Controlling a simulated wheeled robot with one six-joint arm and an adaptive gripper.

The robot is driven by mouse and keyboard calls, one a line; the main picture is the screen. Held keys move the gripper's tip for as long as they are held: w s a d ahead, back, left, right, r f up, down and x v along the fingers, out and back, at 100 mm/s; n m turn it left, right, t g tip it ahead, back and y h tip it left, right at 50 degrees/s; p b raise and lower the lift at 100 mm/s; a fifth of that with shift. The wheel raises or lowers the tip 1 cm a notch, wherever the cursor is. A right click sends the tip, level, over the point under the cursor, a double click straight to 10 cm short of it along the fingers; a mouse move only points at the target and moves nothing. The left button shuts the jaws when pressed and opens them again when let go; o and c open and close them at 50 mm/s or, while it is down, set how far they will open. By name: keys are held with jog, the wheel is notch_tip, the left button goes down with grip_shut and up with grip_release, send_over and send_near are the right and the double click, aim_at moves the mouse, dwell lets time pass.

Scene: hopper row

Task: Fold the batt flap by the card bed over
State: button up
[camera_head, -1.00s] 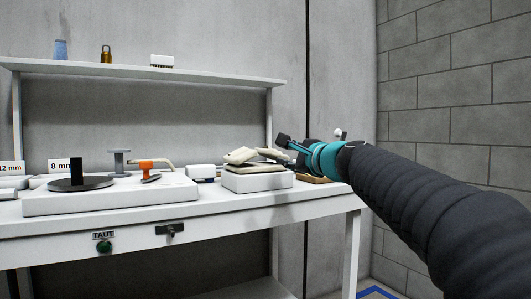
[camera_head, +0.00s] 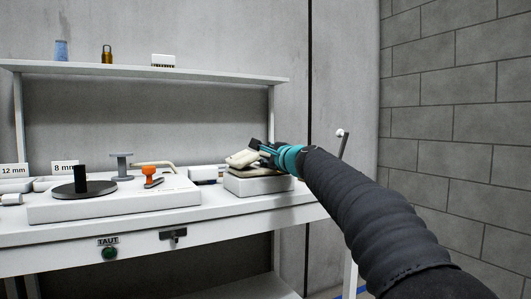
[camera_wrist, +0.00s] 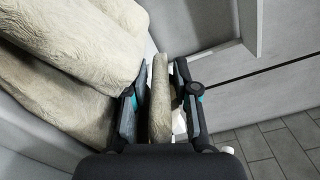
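The cream fleecy batt (camera_head: 243,159) lies in folds on the white card bed (camera_head: 258,185) at the right end of the bench. In the wrist view its thick rolls (camera_wrist: 75,55) fill the left side. A narrow cream flap (camera_wrist: 160,88) stands between the two fingers of my gripper (camera_wrist: 160,108). Narrow gaps show beside the flap, so the fingers look parted around it rather than clamped. In the head view my gripper (camera_head: 262,150) is at the batt's right side, and the contact there is hidden.
A white platform (camera_head: 120,201) with a black spindle disc (camera_head: 82,188), a grey spool (camera_head: 122,165) and an orange-knobbed part (camera_head: 150,175) stands left of the bed. A shelf (camera_head: 140,70) runs above. A grey wall is behind.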

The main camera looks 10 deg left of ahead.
grip_shut()
jog(key=shift+r, duration=0.1)
jog(key=m+p, duration=0.1)
jog(key=r+m+p, duration=0.1)
jog(key=p, duration=0.1)
jog(key=shift+w+d+r+m, duration=0.25)
jog(key=shift+w+d+m, duration=0.1)
jog(key=shift+d+m, duration=0.05)
jog(key=m+p, duration=0.1)
jog(key=d+m+p, duration=0.1)
jog(key=shift+w+r+m, duration=0.3)
jog(key=shift+r, duration=0.1)
jog(key=shift+w+d+r+m+p, duration=0.15)
jog(key=shift+d+m+p, duration=0.15)
jog(key=shift+m, duration=0.3)
